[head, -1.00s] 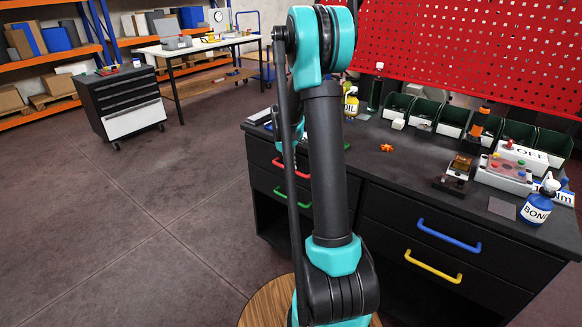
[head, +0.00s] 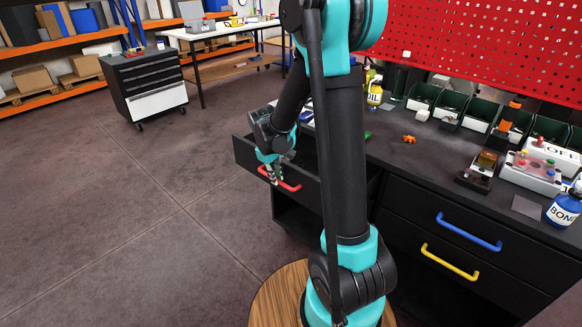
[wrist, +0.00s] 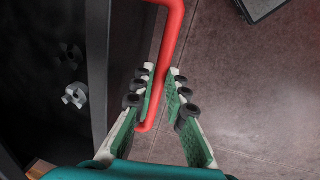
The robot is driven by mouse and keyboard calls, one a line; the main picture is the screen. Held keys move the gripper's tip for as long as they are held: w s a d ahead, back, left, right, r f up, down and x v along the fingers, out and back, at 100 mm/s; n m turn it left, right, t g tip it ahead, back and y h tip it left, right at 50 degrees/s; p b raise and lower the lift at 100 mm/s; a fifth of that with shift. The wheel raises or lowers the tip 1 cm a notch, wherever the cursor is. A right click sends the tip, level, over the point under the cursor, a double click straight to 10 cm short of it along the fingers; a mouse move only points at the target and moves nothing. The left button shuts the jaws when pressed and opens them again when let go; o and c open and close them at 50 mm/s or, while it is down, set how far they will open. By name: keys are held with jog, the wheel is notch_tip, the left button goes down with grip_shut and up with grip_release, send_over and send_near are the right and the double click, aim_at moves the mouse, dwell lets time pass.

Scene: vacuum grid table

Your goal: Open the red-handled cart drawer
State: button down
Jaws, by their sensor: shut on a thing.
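The red-handled drawer (head: 246,154) stands pulled out from the left end of the dark bench in the head view. Its red handle (head: 290,186) is on the drawer's front. My gripper (head: 272,176) is at the handle's left part, with the arm reaching down over the drawer. In the wrist view, the red handle (wrist: 172,38) runs down between the two pale, green-lined fingers of my gripper (wrist: 160,82), which are shut on it. The dark drawer front (wrist: 98,60) is left of the handle. My arm hides part of the drawer and bench.
Blue (head: 468,232) and yellow (head: 449,262) handles mark shut drawers to the right. Small grey parts (wrist: 75,95) show left of the drawer front in the wrist view. A dark cart (head: 145,85) stands far left. The floor before the open drawer is clear.

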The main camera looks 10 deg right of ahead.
jog(key=s+a, duration=0.7)
jog(key=a, duration=0.3)
jog(key=shift+s, duration=0.15)
jog(key=shift+a, duration=0.1)
jog(key=c, duration=1.8)
grip_release()
jog(key=shift+r, duration=0.1)
notch_tip(320, 180, up, 12)
jog(key=s+a, duration=0.1)
jog(key=shift+s+a+f, duration=0.15)
jog(key=shift+a+f, duration=0.05)
jog(key=shift+a, duration=0.2)
jog(key=shift+s, duration=0.1)
